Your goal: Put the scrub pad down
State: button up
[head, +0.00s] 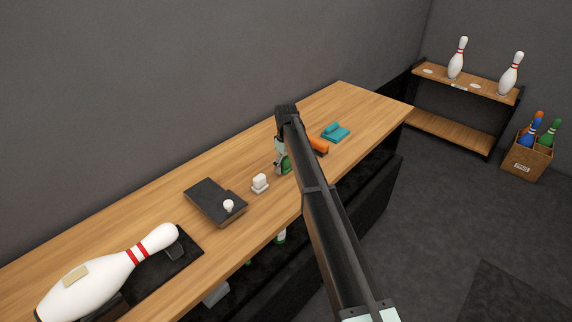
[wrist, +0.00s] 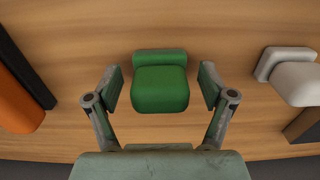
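A green scrub pad (wrist: 160,88) with a raised block along its far side is between the fingers of my gripper (wrist: 161,87) in the wrist view. A narrow gap shows on each side of it, so the fingers are apart from it and open. The pad appears to rest on the wooden bench top (wrist: 230,30). In the head view my gripper (head: 283,160) is low over the bench, and the green pad (head: 286,165) shows partly, the rest hidden by my gripper and arm.
A white block-shaped pad (head: 260,183) stands left of my gripper, and a dark board with a white knob (head: 210,198) lies beyond it. An orange-and-black item (head: 319,146) and a teal pad (head: 336,132) are right. A large bowling pin (head: 95,280) lies at bench left.

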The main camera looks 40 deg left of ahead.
aim_at(285, 158)
jog(key=shift+f, duration=0.1)
notch_tip(285, 158, up, 17)
jog(key=b, duration=0.5)
jog(key=w+d+f+m, duration=0.3)
jog(key=d+f, duration=0.7)
jog(key=d, duration=0.5)
jog(key=w+d+f+m, duration=0.35)
jog(key=d+f, duration=0.55)
jog(key=d, duration=0.5)
jog(key=s+d+f+m, duration=0.25)
jog(key=d+f, duration=0.25)
jog(key=d, duration=0.5)
jog(key=s+d+f+m, duration=0.1)
jog(key=s+d+f, duration=0.3)
jog(key=d, duration=0.6)
jog(key=s+d+f+m, duration=0.1)
jog(key=d+f+m, duration=0.1)
jog(key=d+f, duration=0.6)
jog(key=s+d+f+m, duration=0.3)
jog(key=s+d+m, duration=0.2)
jog(key=s+d, duration=1.2)
jog(key=s+d+f+g, duration=0.1)
jog(key=s+f+g, duration=0.2)
jog(key=s+f, duration=0.6)
jog(key=s+f+g, duration=0.3)
jog(key=s+f, duration=0.7)
jog(key=s, duration=0.8)
jog(key=shift+d+g, duration=0.4)
